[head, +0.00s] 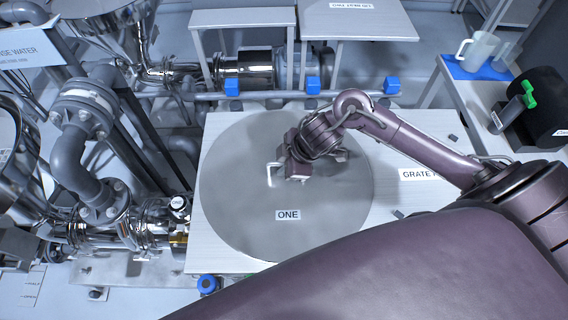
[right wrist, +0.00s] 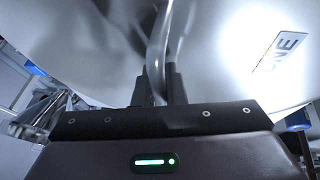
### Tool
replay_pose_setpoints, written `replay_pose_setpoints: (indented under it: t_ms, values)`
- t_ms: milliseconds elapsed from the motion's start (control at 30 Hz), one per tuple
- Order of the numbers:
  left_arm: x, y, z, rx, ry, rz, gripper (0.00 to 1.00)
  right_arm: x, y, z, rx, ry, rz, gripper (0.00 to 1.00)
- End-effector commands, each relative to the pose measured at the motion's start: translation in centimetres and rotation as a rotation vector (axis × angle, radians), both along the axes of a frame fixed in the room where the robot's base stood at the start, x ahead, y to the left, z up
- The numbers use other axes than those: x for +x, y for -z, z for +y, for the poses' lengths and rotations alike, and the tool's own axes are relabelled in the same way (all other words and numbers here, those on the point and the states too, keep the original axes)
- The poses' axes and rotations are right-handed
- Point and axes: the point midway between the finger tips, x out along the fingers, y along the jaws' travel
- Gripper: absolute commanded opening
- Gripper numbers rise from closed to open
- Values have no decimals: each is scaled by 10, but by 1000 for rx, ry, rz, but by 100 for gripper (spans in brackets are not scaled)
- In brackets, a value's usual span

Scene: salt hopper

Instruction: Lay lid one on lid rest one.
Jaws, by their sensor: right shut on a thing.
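Lid one (head: 285,235) is a large round grey disc with a "ONE" label, over the white worktop in the middle of the head view. My right gripper (head: 286,168) is at the lid's middle, shut on its upright metal handle. The right wrist view shows the handle (right wrist: 161,40) between the dark fingers (right wrist: 158,88), with the lid's grey face and label behind. Whether the lid is lifted clear of the worktop I cannot tell. A pale stand (head: 360,20) at the back has a small upside-down label, too small to read surely. My left gripper is not in view.
The white worktop (head: 385,215) bears a partly hidden "GRATE" label. Another pale stand (head: 240,18) is at the back left. Blue blocks (head: 312,85) line a rail behind the lid. Steel pipes (head: 75,165) crowd the left. A side bench (head: 462,92) with a jug stands right.

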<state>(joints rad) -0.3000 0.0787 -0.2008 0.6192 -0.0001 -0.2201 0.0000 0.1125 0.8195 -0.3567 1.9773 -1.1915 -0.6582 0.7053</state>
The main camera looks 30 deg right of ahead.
Motion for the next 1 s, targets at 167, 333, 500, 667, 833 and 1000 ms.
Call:
replay_pose_setpoints:
  t_ms: [167,333,500,667,833,1000]
  values:
    - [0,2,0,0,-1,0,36,1,1,0,2,1,-4,0]
    - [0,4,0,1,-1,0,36,1,4,0,2,1,-4,0]
    - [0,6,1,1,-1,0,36,1,7,0,2,1,-4,0]
    - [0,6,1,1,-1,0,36,1,8,0,2,1,-4,17]
    - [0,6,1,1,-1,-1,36,1,9,0,1,0,-2,36]
    - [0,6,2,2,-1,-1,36,0,10,0,1,0,0,36]
